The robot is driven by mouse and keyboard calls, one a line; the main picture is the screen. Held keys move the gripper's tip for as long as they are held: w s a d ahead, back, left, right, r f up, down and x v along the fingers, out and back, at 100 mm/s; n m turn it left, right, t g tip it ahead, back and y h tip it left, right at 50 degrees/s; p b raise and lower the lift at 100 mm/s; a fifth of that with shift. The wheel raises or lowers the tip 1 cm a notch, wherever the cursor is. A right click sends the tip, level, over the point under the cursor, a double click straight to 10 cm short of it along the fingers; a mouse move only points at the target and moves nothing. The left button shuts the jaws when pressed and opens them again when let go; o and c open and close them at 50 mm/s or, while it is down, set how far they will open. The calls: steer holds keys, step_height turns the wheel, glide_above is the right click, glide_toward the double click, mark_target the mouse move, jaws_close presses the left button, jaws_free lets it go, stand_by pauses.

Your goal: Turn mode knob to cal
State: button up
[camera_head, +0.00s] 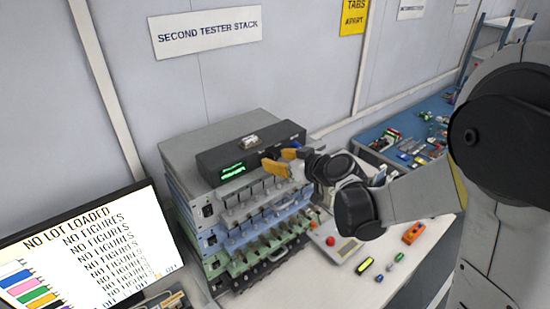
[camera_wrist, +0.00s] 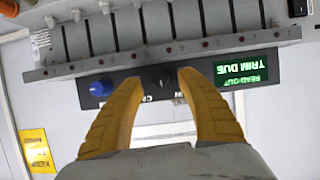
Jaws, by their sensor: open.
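The black tester box (camera_head: 222,158) sits on top of the stacked units, with a lit green display (camera_head: 232,171). In the wrist view the picture is upside down; the green display (camera_wrist: 241,70) reads "TRIM DUE". A black knob (camera_wrist: 160,78) with a pale pointer mark is on the box front, between my fingertips. White lettering beside it is partly hidden, so I cannot read its setting. A blue knob (camera_wrist: 99,88) is to its left. My gripper (camera_head: 277,160) is open, its yellow fingers either side of the black knob; contact cannot be told.
Stacked units with rows of levers (camera_head: 240,207) stand under the box. A monitor (camera_head: 92,250) is at lower left. On the bench to the right are a red button box (camera_head: 335,247) and an orange item (camera_head: 413,233). A blue table (camera_head: 425,125) with loose parts lies beyond.

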steer(key=shift+w+a+f, duration=0.3)
steer(key=shift+w, duration=0.2)
jaws_close()
steer(key=shift+d+f+m+y+b, duration=0.15)
steer(key=shift+m+y+b, duration=0.15)
steer(key=shift+m+b, duration=0.3)
steer(key=shift+m+g+y+b, duration=0.3)
steer(key=shift+m+g+b, duration=0.1)
steer(key=shift+b, duration=0.1)
jaws_free()
steer(key=shift+r, duration=0.2)
